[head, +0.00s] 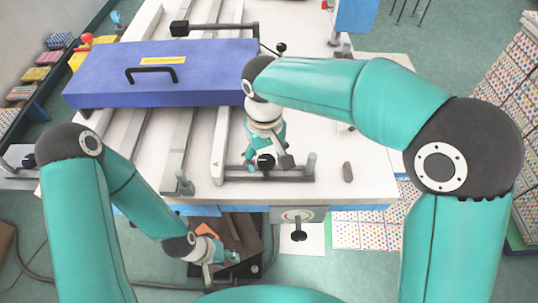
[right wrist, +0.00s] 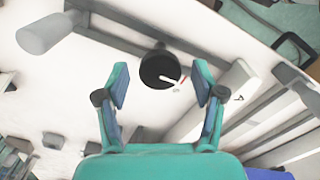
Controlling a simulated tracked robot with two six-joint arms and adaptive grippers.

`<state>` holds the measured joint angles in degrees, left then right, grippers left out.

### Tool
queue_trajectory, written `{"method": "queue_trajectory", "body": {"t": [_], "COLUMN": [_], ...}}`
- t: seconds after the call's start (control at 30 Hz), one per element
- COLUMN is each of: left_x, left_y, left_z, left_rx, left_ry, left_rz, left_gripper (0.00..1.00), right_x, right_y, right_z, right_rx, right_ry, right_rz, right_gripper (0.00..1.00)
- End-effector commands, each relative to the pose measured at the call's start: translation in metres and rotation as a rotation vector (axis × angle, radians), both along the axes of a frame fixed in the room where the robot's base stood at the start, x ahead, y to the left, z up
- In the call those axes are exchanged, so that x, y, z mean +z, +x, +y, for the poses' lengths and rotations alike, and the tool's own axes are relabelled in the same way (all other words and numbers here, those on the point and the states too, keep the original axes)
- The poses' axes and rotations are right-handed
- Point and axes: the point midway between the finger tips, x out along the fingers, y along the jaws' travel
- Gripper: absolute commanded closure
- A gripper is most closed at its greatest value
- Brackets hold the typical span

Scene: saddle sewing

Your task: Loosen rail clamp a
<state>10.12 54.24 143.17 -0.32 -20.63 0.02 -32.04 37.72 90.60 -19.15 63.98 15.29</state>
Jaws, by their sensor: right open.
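Rail clamp a is a grey bar across the rail's end with a round black knob (head: 265,161). The rail carries a letter A. My right gripper (head: 268,166) is above the clamp, fingers open. In its wrist view, the gripper (right wrist: 161,84) has the knob between its fingertips, with gaps on both sides; no contact shows. My left gripper (head: 223,257) is low in front of the table, over a brown box; its fingers are too small to judge.
A blue-purple cover with a black handle (head: 160,72) lies across the rails at the back left. The white table (head: 345,205) has a grey upright peg (head: 347,172) to the right. Another clamp post (head: 184,184) stands to the left. Dotted stacks (head: 515,70) stand at right.

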Motion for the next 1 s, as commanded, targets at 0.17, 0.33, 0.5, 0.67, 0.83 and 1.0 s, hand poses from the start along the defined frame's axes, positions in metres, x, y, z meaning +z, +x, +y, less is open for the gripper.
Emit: {"method": "queue_trajectory", "body": {"t": [0.17, 0.33, 0.5, 0.67, 0.83, 1.0], "left_x": [0.0, 0.0, 0.0, 0.0005, 0.0023, 0.0059], "left_y": [0.0, 0.0, 0.0002, 0.0, 0.0, 0.0], "left_z": [0.0, 0.0, 0.0004, 0.0, 0.0, 0.0], "left_rx": [0.0, 0.0, 0.001, 0.0, 0.0, 0.0], "left_ry": [0.0, 0.0, 0.0, 0.0, 0.0, 0.0], "left_rz": [0.0, 0.0, -0.001, 0.0, 0.0, 0.0], "left_gripper": [0.6, 0.6, 0.6, 0.6, 0.6, 0.6], "right_x": [0.0002, 0.0004, 0.0008, 0.0007, 0.0011, 0.0017], "right_y": [0.0, 0.0, 0.0, 0.0003, 0.0005, 0.0007], "right_z": [0.0001, 0.0001, -0.0092, -0.003, -0.0016, -0.0011], "right_rx": [0.0, 0.0, -0.004, 0.008, 0.048, 0.135], "right_ry": [0.0, 0.0, 0.0, -0.004, -0.004, -0.004], "right_rz": [0.0, 0.0, 0.0, 0.0, -0.001, -0.001], "right_gripper": [0.42, 0.7, 0.92, 0.92, 0.92, 0.92]}}
